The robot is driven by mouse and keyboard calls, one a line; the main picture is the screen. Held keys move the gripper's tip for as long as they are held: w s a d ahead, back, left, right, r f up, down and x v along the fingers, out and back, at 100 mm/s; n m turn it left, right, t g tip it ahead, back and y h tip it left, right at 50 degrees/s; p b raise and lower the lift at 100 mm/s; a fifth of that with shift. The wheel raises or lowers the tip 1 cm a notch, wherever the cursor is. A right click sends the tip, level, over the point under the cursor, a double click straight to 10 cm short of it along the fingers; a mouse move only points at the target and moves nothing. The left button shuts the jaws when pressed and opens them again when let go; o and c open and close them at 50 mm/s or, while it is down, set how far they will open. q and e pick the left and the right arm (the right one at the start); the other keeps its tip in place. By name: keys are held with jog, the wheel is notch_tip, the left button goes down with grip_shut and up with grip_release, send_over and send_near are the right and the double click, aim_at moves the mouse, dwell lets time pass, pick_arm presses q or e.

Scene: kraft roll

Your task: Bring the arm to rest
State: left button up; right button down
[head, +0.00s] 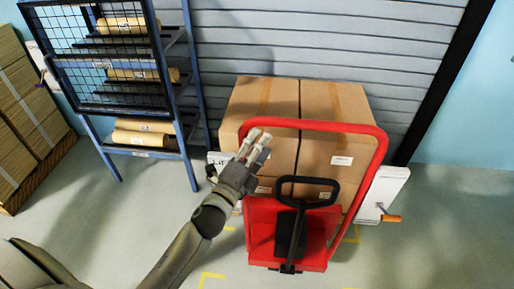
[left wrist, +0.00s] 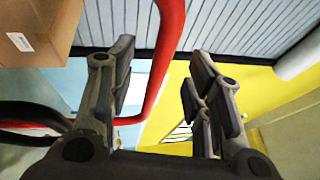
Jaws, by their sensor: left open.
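My left gripper (head: 256,147) is raised in the middle of the head view, in front of the cardboard boxes and near the left side of the red frame of a cart. In the left wrist view my left gripper (left wrist: 162,75) has its two fingers well apart. No held thing shows between them. Whether the gripper touches the tube cannot be told. My right gripper is in neither view.
A red cart (head: 318,240) with a black handle (head: 308,180) stands before stacked cardboard boxes (head: 338,105). A blue rack (head: 183,130) holds kraft rolls (head: 140,138) at the left. Flat cardboard stacks (head: 28,105) stand far left. Floor (head: 430,235) at the right is clear.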

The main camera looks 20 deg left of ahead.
pick_arm(q)
jog(key=shift+s, duration=0.35)
notch_tip(320, 180, down, 25)
jog(key=s+a+n+g+y, duration=0.1)
jog(key=s+a+n+g, duration=0.15)
jog(key=n+g, duration=0.3)
jog(key=s+f+n+g+y, duration=0.1)
jog(key=s+f+n+g, duration=0.1)
jog(key=s+f, duration=0.45)
jog(key=s+f+n+g, duration=0.2)
jog(key=s+f+n, duration=0.1)
jog(key=f, duration=0.7)
jog(key=s+f+n+g, duration=0.2)
jog(key=s+f, duration=0.4)
jog(key=s, duration=0.5)
jog(key=s+f+n+g, duration=0.3)
jog(key=s+f, duration=0.4)
jog(key=s, duration=0.4)
jog(key=s+f+n+g, duration=0.2)
jog(key=s+f+g, duration=0.2)
jog(key=s, duration=0.8)
notch_tip(320, 180, down, 2)
jog(key=shift+f, duration=0.2)
jog(key=shift+s, duration=0.15)
